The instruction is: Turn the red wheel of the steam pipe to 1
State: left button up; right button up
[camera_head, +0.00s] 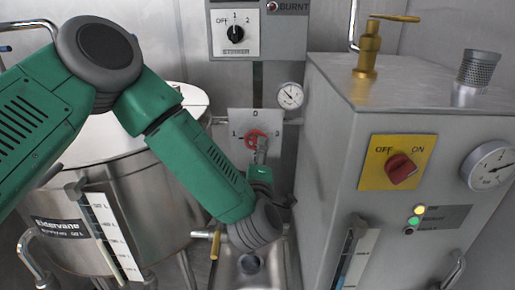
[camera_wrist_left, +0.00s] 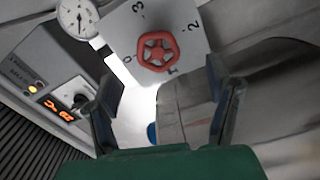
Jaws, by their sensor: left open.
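The red wheel (camera_head: 255,139) is on a pale dial plate (camera_head: 238,119) on the back wall. In the head view 0 is above the wheel, 1 to its left and 3 to its right. My left gripper (camera_head: 262,149) is at the wheel's lower right and hides part of it. In the left wrist view the star-spoked wheel (camera_wrist_left: 157,52) sits beyond the fingertips, outside the jaws. My left gripper (camera_wrist_left: 163,80) is open, with nothing between its fingers. I cannot tell which number the wheel is set to. My right gripper is not in view.
A grey machine (camera_head: 335,150) with a yellow OFF/ON switch plate (camera_head: 372,175) stands close on the right. A steel tank (camera_head: 165,225) stands at left, behind my arm. A round gauge (camera_head: 290,95) is right of the dial plate. A black selector knob (camera_head: 235,35) is above.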

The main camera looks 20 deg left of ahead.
pick_arm(q)
jog(key=shift+v, duration=1.5)
jog(key=shift+f, duration=0.1)
jog(key=s+a+f+m+g+h, duration=0.1)
jog(key=s+f+m+g+h, duration=0.25)
jog(key=s+f+m, duration=0.55)
jog(key=s+a+f+m+g+h, duration=0.1)
jog(key=s+f+m+g+h, duration=0.35)
jog(key=f, duration=0.85)
jog(key=s+a+f+m+g+y, duration=0.1)
jog(key=s+a+f+g, duration=0.1)
jog(key=s, duration=0.5)
jog(key=s+a+f+m+g+y, duration=0.1)
jog(key=s+a+g, duration=0.3)
jog(key=s, duration=0.4)
jog(key=s+a+f+m+g+y, duration=0.1)
jog(key=s+a+f+m+g, duration=0.1)
jog(key=s, duration=0.5)
notch_tip(320, 180, down, 2)
jog(key=shift+s+a+f+m+g, duration=0.15)
jog(key=shift+s+a+m+g, duration=0.2)
jog(key=shift+a+m, duration=0.55)
jog(key=shift+w+a+n, duration=0.1)
jog(key=shift+a+n, duration=0.05)
jog(key=shift+n, duration=0.1)
